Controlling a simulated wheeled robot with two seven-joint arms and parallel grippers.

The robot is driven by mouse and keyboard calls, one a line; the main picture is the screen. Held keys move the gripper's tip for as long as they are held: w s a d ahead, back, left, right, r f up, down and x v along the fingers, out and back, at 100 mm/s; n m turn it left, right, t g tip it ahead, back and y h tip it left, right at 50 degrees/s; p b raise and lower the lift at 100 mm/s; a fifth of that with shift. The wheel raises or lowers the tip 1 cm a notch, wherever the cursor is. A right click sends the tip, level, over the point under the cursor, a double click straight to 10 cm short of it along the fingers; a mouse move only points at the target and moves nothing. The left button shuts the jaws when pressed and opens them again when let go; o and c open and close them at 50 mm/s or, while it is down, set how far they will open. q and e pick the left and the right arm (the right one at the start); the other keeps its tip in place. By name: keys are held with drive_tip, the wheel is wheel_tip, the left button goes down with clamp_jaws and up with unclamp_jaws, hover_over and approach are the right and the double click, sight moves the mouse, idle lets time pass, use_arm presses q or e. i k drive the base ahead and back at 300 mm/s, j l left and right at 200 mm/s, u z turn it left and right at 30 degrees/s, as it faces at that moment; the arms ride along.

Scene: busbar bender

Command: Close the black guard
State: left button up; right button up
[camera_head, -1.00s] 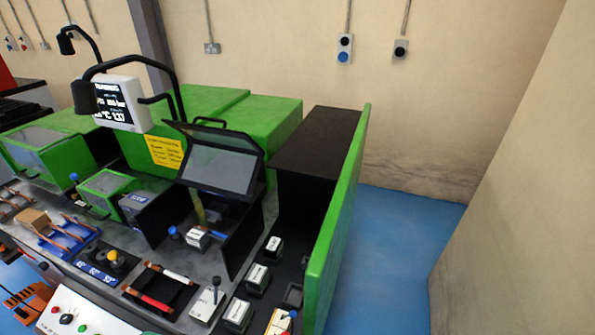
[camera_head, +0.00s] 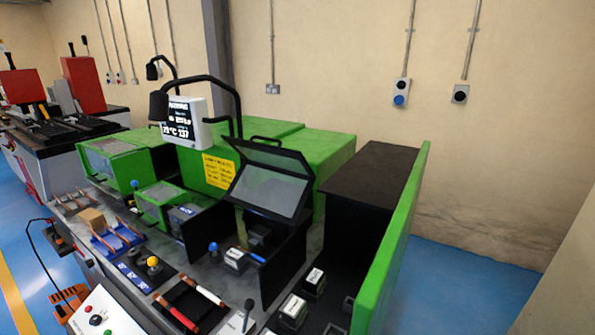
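The black guard (camera_head: 270,191) is a black-framed cover with a grey clear window, on the green bending machine (camera_head: 325,163). It stands tilted up and open, with a black handle bar along its top edge. Below it is an open black-walled bay (camera_head: 284,262) with a small labelled block and a blue-knobbed lever (camera_head: 213,247) near its left side. Neither of my grippers shows in the view.
A green side panel (camera_head: 391,245) stands upright at the machine's right. A white display (camera_head: 186,122) and black lamp arms rise behind the guard. Red and white handled tools (camera_head: 190,306) lie on the worktop in front. Blue floor (camera_head: 455,285) is clear at right.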

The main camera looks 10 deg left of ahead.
sight(277, 150)
drive_tip(key=k+u, duration=0.35)
drive_tip(key=k+j+u, duration=0.5)
drive_tip(key=k+u, duration=0.2)
drive_tip(key=i+l+u, duration=0.2)
drive_tip(key=l+u, duration=0.15)
drive_tip(key=l, duration=0.15)
drive_tip(key=i+l+u, duration=0.3)
drive_tip(key=l, duration=0.25)
drive_tip(key=l+u, duration=0.35)
drive_tip(key=l, duration=0.2)
drive_tip(key=l+u, duration=0.3)
drive_tip(key=l, duration=3.05)
drive_tip(key=l+u, duration=0.1)
drive_tip(key=l, duration=0.7)
drive_tip(key=k+u, duration=0.1)
drive_tip(key=j, duration=0.65)
drive_tip(key=l, duration=0.9)
drive_tip(key=i+z, duration=0.05)
